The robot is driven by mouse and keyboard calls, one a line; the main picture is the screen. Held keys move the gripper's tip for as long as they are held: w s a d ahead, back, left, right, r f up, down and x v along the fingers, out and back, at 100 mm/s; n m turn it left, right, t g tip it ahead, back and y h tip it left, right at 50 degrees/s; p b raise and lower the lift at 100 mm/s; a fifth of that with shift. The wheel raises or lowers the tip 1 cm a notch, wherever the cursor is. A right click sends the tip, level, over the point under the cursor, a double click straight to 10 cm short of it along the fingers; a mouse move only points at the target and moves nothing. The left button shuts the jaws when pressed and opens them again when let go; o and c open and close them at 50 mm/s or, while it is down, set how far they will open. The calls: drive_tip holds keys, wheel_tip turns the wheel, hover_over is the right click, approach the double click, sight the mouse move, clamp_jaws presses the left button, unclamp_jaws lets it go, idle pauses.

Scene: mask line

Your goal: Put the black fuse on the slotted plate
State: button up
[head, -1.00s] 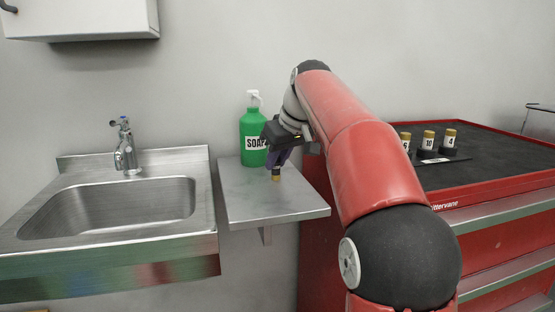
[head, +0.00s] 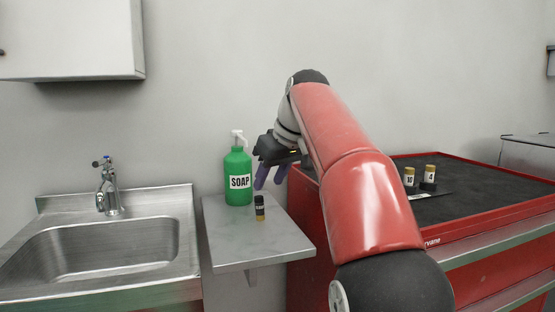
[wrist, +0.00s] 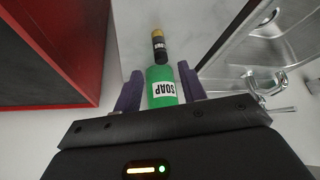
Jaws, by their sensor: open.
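The black fuse (head: 260,208) stands upright on the grey shelf beside the sink, its gold end down and a pale label on its side. It also shows in the wrist view (wrist: 158,46), beyond the fingertips. My gripper (head: 270,187) is open and empty, its purple fingers above and slightly right of the fuse, not touching it. In the wrist view my gripper's fingers (wrist: 160,72) are spread apart.
A green soap bottle (head: 238,180) stands on the shelf (head: 235,248) just behind and left of the fuse. A steel sink (head: 110,245) lies at left. The red cabinet (head: 470,222) has a dark top with free room at right. A white wall cupboard (head: 70,40) hangs upper left.

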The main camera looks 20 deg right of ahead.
drive_tip(key=v, duration=0.5)
drive_tip(key=shift+s+r, duration=0.1)
drive_tip(key=shift+s, duration=0.05)
